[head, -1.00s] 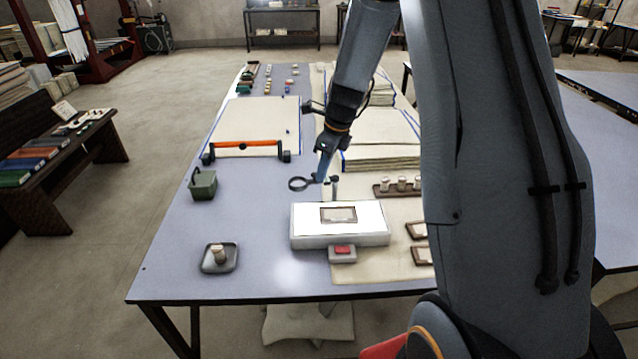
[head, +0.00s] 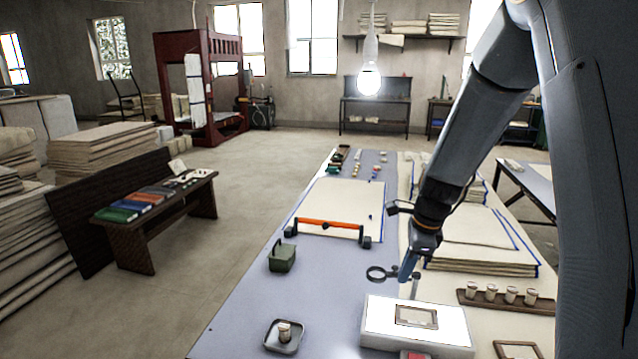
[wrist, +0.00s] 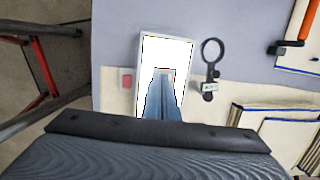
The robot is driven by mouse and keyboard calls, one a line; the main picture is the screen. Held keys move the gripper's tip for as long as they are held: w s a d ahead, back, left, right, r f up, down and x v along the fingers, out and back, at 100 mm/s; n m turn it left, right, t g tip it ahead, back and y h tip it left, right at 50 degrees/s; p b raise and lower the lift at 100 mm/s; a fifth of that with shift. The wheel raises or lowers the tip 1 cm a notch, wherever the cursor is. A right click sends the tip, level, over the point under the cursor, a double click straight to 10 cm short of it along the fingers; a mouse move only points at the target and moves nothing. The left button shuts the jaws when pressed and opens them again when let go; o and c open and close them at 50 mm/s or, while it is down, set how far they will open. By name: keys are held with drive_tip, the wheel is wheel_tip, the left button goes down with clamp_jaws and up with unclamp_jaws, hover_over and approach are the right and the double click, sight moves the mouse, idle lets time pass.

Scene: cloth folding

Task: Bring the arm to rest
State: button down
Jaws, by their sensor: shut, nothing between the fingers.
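My arm reaches down from the upper right in the head view. My gripper (head: 408,268) hangs above the table (head: 235,310), over the far side of a white light box (head: 378,326). In the wrist view my gripper (wrist: 163,112) points at the lit white top of the box (wrist: 150,58). Its fingers are together with nothing between them. A small brown frame (head: 416,317) lies on the box top. My gripper partly covers that frame in the wrist view.
A magnifier ring (head: 377,273) on a stand is close beside my gripper. A green bin (head: 282,258), a grey dish (head: 284,338), an orange-barred tool (head: 332,224) and stacked cloth (head: 482,262) lie on the table. The table's left front is mostly clear.

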drive_tip(key=s+a+r+n, duration=0.1)
drive_tip(key=s+a+n, duration=0.1)
drive_tip(key=s+n, duration=0.8)
drive_tip(key=s+a+r+n+h+b, duration=0.1)
drive_tip(key=s+a+n, duration=0.1)
drive_tip(key=s+n, duration=0.8)
drive_tip(key=shift+a+n+h, duration=0.15)
drive_tip(key=shift+n+h, duration=0.15)
drive_tip(key=shift+n, duration=0.3)
